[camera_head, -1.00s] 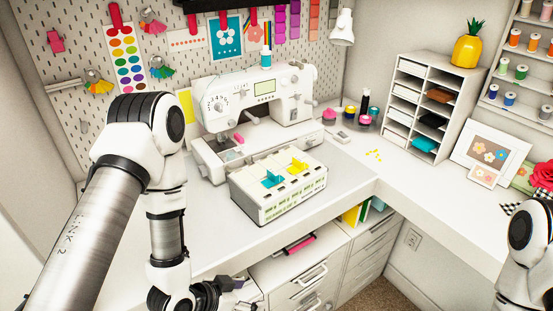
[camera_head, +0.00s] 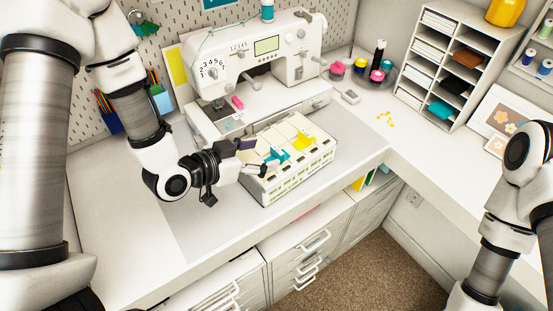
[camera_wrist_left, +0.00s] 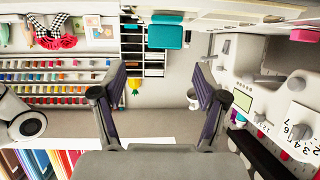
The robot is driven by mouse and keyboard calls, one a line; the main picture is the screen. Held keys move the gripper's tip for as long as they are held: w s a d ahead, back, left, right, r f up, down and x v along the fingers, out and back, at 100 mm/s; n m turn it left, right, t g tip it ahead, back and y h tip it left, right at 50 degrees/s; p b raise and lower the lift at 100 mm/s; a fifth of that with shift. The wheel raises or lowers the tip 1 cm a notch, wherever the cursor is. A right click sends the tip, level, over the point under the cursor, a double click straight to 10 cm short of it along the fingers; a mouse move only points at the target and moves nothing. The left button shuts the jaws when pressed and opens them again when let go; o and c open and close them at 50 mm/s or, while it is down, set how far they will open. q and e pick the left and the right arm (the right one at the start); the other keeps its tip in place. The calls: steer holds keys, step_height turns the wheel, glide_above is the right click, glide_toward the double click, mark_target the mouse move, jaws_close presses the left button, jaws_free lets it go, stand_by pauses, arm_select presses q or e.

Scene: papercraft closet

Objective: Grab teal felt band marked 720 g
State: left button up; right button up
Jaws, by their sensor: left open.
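A teal piece (camera_head: 277,156) stands up from the top of a white compartment box (camera_head: 300,178) on the desk. A yellow piece (camera_head: 304,141) stands in the same box to its right. No 720 g mark is readable. My left gripper (camera_head: 258,157) is open and empty, just left of the teal piece, above the box's left end. In the left wrist view, the spread fingers (camera_wrist_left: 157,100) have nothing between them, and a teal piece (camera_wrist_left: 166,36) is at the top, beyond the fingertips. My right arm is at the right edge; its gripper is out of frame.
A sewing machine (camera_head: 260,60) stands right behind the box. Another teal item (camera_head: 441,109) lies in the cubby shelf (camera_head: 457,40) at the right. Paint jars (camera_head: 375,75) stand at the back. The grey mat (camera_head: 225,225) is clear in front.

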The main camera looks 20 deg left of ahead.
mark_target(276, 151)
arm_select(q)
steer(key=shift+s+d+f+b, duration=0.3)
steer(key=shift+f+b, duration=0.1)
steer(key=shift+b, duration=0.25)
steer(key=shift+w+b, duration=0.15)
steer(key=shift+b, duration=0.15)
steer(key=w, duration=0.1)
steer(key=w+p, duration=0.1)
steer(key=w, duration=0.1)
steer(key=shift+d+f, duration=0.15)
steer(key=shift+f, duration=0.2)
steer(key=p+x, duration=0.1)
steer(key=x, duration=0.1)
steer(key=shift+w+d+f+p, duration=0.15)
steer(key=shift+w+f+p, duration=0.05)
steer(key=shift+w+p, duration=0.1)
steer(key=shift+d+f, duration=0.1)
steer(key=shift+d, duration=0.35)
steer(key=shift+w+a+f, duration=0.1)
steer(key=shift+w+a, duration=0.05)
steer(key=shift+w, duration=0.05)
steer(key=c, duration=0.3)
steer(key=shift+a, duration=0.1)
steer(key=c, duration=0.6)
steer(key=shift+c, duration=0.5)
arm_select(e)
steer(key=shift+w+f, duration=0.2)
steer(key=shift+f, duration=0.4)
